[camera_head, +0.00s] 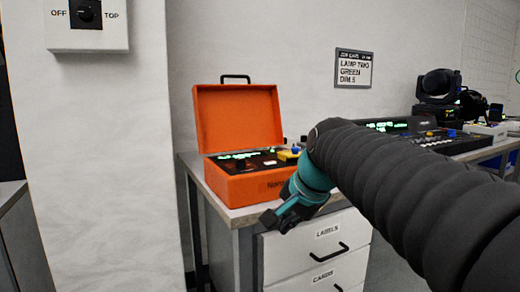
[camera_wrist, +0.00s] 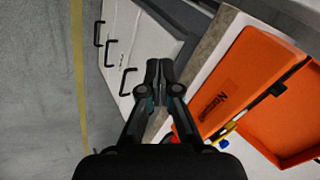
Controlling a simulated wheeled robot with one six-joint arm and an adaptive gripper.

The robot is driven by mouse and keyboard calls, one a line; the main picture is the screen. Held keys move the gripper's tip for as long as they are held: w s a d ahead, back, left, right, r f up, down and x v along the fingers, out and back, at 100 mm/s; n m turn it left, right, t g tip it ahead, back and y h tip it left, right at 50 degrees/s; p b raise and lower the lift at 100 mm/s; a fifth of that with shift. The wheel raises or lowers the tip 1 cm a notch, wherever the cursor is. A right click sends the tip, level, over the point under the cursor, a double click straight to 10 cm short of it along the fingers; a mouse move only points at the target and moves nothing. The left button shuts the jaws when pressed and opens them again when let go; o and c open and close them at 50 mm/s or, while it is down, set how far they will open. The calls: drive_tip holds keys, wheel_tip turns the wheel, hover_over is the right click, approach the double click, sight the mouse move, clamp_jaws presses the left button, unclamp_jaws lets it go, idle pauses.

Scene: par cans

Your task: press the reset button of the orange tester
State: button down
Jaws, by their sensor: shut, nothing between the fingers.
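The orange tester (camera_head: 250,186) stands on the bench top with its lid (camera_head: 238,118) open and upright. Its dark panel shows green lit text and a black knob; a yellow part (camera_head: 288,155) sits at the panel's right side. I cannot tell which control is the reset button. My gripper (camera_head: 270,218) is shut and empty, in front of the bench edge, lower than the panel and apart from the tester. In the wrist view my gripper (camera_wrist: 158,66) points past the bench edge, with the orange tester (camera_wrist: 232,82) to its right.
White drawers (camera_head: 318,240) with black handles are below the bench top (camera_head: 225,216). A switch box (camera_head: 87,24) is on the pillar at left. A sign (camera_head: 353,68) hangs on the wall. A lighting console (camera_head: 425,137) and a black lamp (camera_head: 438,88) stand at right.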

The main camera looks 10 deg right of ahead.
drive_tip(key=w+r+m+y+p, duration=0.1)
drive_tip(key=w+r+m+p, duration=0.4)
drive_tip(key=w+r, duration=0.7)
wheel_tip(320, 180, up, 7)
drive_tip(key=m+t+y+p, duration=0.1)
drive_tip(key=m+y+p, duration=0.1)
drive_tip(key=m, duration=0.4)
hover_over(271, 162)
drive_tip(key=shift+s, duration=0.25)
wheel_tip(271, 162, down, 7)
drive_tip(key=b, duration=0.3)
drive_tip(key=shift+r+b, duration=0.1)
drive_tip(key=shift+b, duration=0.25)
drive_tip(key=shift+f+b, duration=0.5)
drive_tip(key=shift+f, duration=0.45)
drive_tip(key=shift+f, duration=0.15)
drive_tip(key=shift+f, duration=0.25)
